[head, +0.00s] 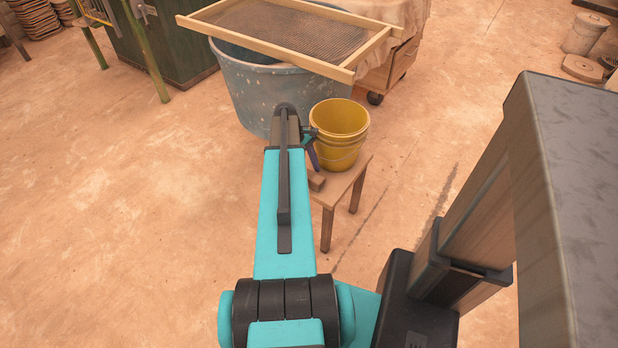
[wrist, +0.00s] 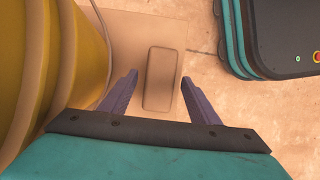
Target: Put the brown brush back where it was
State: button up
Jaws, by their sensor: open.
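The brown brush (wrist: 161,88) shows in the wrist view as a plain brown block lying flat on a small wooden stool (wrist: 126,25). In the head view the brush (head: 316,181) lies near the front of the stool top (head: 343,185), partly hidden by my arm. My gripper (wrist: 160,76) is open and empty, with one finger on each side of the brush as seen from the wrist. The gap in height between fingers and brush cannot be told. In the head view my gripper (head: 311,150) is mostly hidden behind my arm, beside the yellow bucket.
A yellow bucket (head: 341,138) stands on the stool right behind the brush; it fills the left of the wrist view (wrist: 50,60). A blue tub (head: 255,85) with a wood-framed screen (head: 290,30) stands behind. The floor left of the stool is clear.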

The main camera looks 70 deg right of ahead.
jog(key=v, duration=1)
jog(key=shift+f, duration=0.1)
dwell(0.4)
jog(key=w+a+f+n, duration=0.1)
jog(key=w+a+f, duration=0.45)
jog(key=a, duration=0.45)
jog(key=w+a+f, duration=0.5)
jog(key=a+f, duration=0.1)
jog(key=a, duration=0.3)
jog(key=w+a+f+n, duration=0.1)
jog(key=w+a+f, duration=0.4)
jog(key=a, duration=0.5)
jog(key=s+a+f, duration=0.3)
jog(key=a, duration=0.7)
jog(key=s+a+f+h, duration=0.1)
jog(key=s+a+f, duration=0.3)
jog(key=a, duration=0.6)
jog(key=s+a+f+n, duration=0.1)
jog(key=s+a+f, duration=0.3)
jog(key=a, duration=0.6)
jog(key=shift+f+g, duration=0.25)
jog(key=shift+g, duration=0.15)
jog(key=shift+s+r+p, duration=0.1)
jog(key=shift+p, duration=0.25)
